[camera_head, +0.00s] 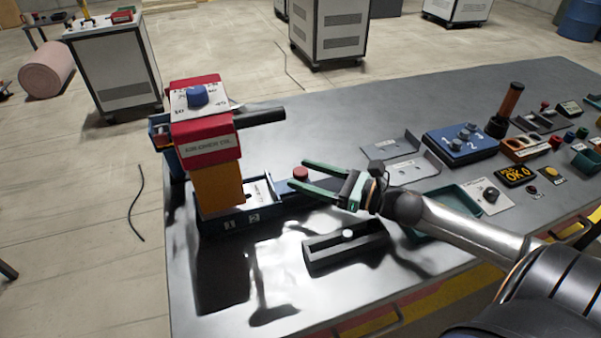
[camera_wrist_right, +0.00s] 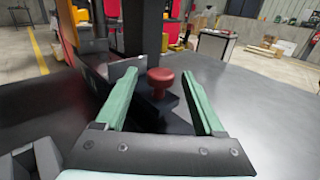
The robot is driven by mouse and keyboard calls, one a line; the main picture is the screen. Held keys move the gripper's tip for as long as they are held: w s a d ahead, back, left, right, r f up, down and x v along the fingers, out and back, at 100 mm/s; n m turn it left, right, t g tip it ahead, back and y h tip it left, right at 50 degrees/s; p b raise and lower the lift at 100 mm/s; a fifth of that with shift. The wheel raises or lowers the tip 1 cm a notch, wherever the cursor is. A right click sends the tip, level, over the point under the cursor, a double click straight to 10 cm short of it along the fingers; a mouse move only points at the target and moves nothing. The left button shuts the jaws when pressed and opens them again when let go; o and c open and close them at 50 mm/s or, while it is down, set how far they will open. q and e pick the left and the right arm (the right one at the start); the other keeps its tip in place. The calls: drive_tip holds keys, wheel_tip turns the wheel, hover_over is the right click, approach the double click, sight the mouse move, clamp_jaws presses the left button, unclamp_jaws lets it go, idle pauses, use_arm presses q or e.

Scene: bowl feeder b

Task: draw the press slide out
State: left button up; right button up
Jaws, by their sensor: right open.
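The press (camera_head: 215,186) stands at the left end of the table, with a red top, an orange body and a dark blue base marked 1 and 2. A slide (camera_head: 266,193) runs from its base to the right and carries a red knob (camera_head: 300,172). The knob also shows in the right wrist view (camera_wrist_right: 160,79). My right gripper (camera_head: 299,174) is open, its green fingers pointing left toward the press. In the wrist view the knob sits between the fingertips, with a gap on either side. My left gripper is not in view.
A dark grooved block (camera_head: 345,250) with a white knob lies in front of my right gripper. Grey brackets (camera_head: 410,172), a blue numbered box (camera_head: 461,141) and a green tray (camera_head: 447,204) stand to the right. The tabletop behind the slide is clear.

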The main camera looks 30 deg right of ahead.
drive_tip(key=shift+x, duration=0.85)
clamp_jaws()
idle(1.0)
